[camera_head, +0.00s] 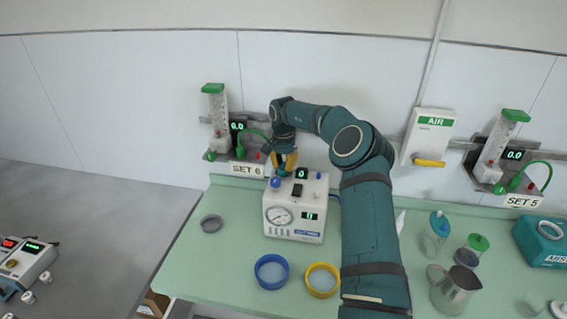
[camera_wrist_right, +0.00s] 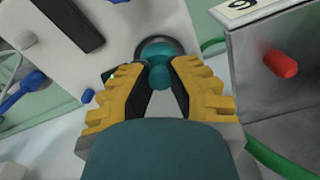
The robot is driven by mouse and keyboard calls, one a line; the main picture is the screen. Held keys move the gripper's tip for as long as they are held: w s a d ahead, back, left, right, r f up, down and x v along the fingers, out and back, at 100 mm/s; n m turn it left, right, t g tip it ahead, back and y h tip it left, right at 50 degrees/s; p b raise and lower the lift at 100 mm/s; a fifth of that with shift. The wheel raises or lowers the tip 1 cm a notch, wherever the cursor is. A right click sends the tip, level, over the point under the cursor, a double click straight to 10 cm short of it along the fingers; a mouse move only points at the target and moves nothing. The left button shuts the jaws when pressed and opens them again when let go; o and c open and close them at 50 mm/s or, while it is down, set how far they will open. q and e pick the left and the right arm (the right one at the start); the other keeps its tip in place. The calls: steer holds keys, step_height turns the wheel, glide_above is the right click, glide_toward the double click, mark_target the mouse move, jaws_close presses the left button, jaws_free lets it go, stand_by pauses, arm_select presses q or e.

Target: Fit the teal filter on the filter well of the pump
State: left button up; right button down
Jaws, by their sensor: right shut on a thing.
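The white pump (camera_head: 295,222), with a round gauge and small green displays, stands on the green bench in the head view. My right gripper (camera_head: 284,168) is above the pump's back left corner, pointing down. In the right wrist view its yellow and black fingers (camera_wrist_right: 159,88) are closed on the teal filter (camera_wrist_right: 157,52), which has a rounded top and a small knob. A grey ring, the filter well (camera_wrist_right: 181,46), shows around the filter's edge. The filter is at the well; I cannot tell whether it is fully seated. My left gripper is not in view.
A blue ring dish (camera_head: 258,276) and a yellow ring dish (camera_head: 337,287) lie in front of the pump. The SET 6 wall unit (camera_head: 216,120) is close behind my gripper. Jars and a metal jug (camera_head: 455,290) stand at right.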

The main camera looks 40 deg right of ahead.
mark_target(284, 163)
steer(key=shift+f, duration=0.1)
stand_by(0.6)
steer(key=c, duration=0.9)
jaws_free()
steer(key=shift+r, duration=3.5)
steer(key=shift+f, duration=0.1)
